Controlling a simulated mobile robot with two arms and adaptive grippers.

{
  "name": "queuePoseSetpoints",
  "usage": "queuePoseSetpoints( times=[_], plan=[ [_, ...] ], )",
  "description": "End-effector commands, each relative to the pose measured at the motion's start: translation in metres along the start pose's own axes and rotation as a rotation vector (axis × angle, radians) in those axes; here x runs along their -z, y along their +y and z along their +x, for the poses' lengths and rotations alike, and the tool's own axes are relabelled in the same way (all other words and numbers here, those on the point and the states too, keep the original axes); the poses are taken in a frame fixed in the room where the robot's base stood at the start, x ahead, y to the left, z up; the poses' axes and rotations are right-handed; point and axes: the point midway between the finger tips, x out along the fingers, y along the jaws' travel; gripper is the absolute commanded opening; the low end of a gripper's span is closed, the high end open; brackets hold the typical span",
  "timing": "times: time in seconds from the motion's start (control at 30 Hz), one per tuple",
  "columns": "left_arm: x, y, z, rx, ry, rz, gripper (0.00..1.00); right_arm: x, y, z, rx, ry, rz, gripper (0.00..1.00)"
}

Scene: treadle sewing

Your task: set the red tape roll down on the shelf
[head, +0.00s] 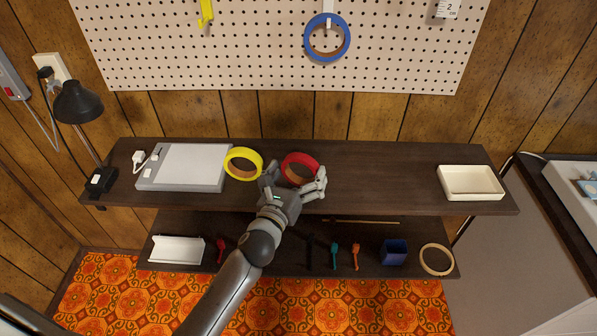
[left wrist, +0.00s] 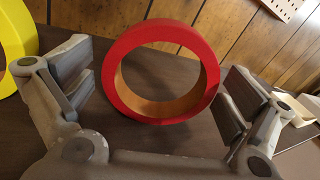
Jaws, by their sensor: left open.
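The red tape roll (head: 299,157) is at the upper shelf (head: 380,175), right of the yellow tape roll (head: 243,152). In the left wrist view the red roll (left wrist: 157,34) shows its round hole and brown core, with its lower edge at the dark shelf surface. My left gripper (head: 296,179) is open, with one finger on each side of the red roll. In the left wrist view a gap shows between the roll and the left finger; the right finger is very close to it, and contact cannot be told. My right gripper is not in view.
A grey flat box (head: 184,168) and black lamp (head: 78,103) stand left. A cream tray (head: 470,183) sits at the right end; the shelf before it is clear. A blue roll (head: 311,48) hangs on the pegboard. The lower shelf (head: 300,264) holds small items.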

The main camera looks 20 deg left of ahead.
Motion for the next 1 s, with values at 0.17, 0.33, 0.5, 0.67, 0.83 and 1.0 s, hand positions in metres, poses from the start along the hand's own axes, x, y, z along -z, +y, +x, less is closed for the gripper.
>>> queuePoseSetpoints(
  times=[0.17, 0.33, 0.5, 0.67, 0.83, 1.0],
  plan=[
    [0.001, 0.000, -0.003, -0.001, 0.002, 0.001, 1.00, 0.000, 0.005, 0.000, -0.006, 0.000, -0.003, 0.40],
    [0.001, 0.000, -0.023, -0.001, 0.002, 0.001, 1.00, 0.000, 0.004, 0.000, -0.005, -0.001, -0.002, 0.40],
    [0.002, 0.001, -0.056, -0.001, 0.003, 0.000, 1.00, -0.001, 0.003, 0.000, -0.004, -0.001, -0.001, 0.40],
    [0.001, 0.000, -0.085, -0.001, 0.002, -0.001, 1.00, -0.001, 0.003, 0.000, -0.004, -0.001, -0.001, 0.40],
    [0.001, 0.000, -0.107, -0.001, 0.002, -0.001, 1.00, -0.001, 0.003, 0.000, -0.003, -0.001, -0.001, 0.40],
    [0.001, 0.000, -0.118, -0.001, 0.001, -0.001, 1.00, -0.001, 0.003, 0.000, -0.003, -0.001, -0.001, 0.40]
  ],
)
